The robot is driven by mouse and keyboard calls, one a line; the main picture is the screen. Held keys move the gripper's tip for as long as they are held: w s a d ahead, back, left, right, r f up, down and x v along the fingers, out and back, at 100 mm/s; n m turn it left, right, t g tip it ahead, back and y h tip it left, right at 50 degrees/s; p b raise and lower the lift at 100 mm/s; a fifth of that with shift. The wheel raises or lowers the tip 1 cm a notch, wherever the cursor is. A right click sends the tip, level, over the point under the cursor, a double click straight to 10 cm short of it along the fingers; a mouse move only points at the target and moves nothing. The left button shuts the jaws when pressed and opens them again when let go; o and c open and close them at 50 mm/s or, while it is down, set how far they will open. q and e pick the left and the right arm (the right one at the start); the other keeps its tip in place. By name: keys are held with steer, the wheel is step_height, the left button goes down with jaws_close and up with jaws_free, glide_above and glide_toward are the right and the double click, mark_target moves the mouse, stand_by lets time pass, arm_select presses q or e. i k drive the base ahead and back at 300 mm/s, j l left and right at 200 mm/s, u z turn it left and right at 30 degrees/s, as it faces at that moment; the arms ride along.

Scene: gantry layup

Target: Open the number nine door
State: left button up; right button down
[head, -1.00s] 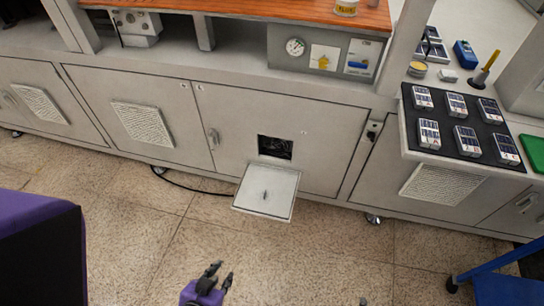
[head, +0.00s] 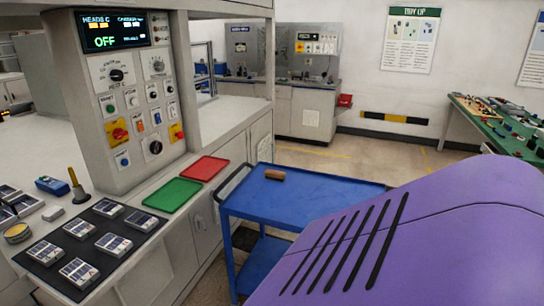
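No door marked with a nine can be made out in the head view. Plain grey cabinet doors (head: 203,235) show below the near bench, partly cut off by the blue trolley and the bench edge. Neither of my grippers is in view. A large purple part of my own body fills the lower right and hides what lies behind it.
A blue trolley (head: 300,193) with a brown block (head: 275,175) stands beside the bench. A control panel (head: 130,95) reads OFF. Red (head: 205,168) and green (head: 172,195) trays and a black mat (head: 45,272) with several devices lie on the bench. Floor (head: 330,160) shows beyond the trolley.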

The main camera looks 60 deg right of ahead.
mark_target(261, 131)
steer(key=z, duration=2)
steer(key=i+l+z, duration=0.4)
steer(key=l, duration=0.25)
steer(key=i+l+z, duration=0.4)
steer(key=l, duration=0.15)
steer(key=i+l+z, duration=0.4)
steer(key=i+l, duration=0.1)
steer(key=i, duration=0.45)
steer(key=i+l+u, duration=0.1)
steer(key=i, duration=0.4)
steer(key=i+l, duration=0.2)
steer(key=i, duration=0.35)
steer(key=i+u, duration=0.3)
steer(key=i, duration=0.5)
steer(key=i+u, duration=0.3)
steer(key=i, duration=0.55)
steer(key=i+u, duration=0.35)
steer(key=i, duration=0.4)
steer(key=i+l+u, duration=0.2)
steer(key=i+u, duration=0.2)
steer(key=i, duration=0.35)
steer(key=i+u, duration=0.3)
steer(key=i, duration=0.15)
steer(key=i+l+u, duration=0.25)
steer(key=i, duration=0.15)
steer(key=i+l+u, duration=0.1)
steer(key=i+u, duration=0.2)
steer(key=i, duration=0.15)
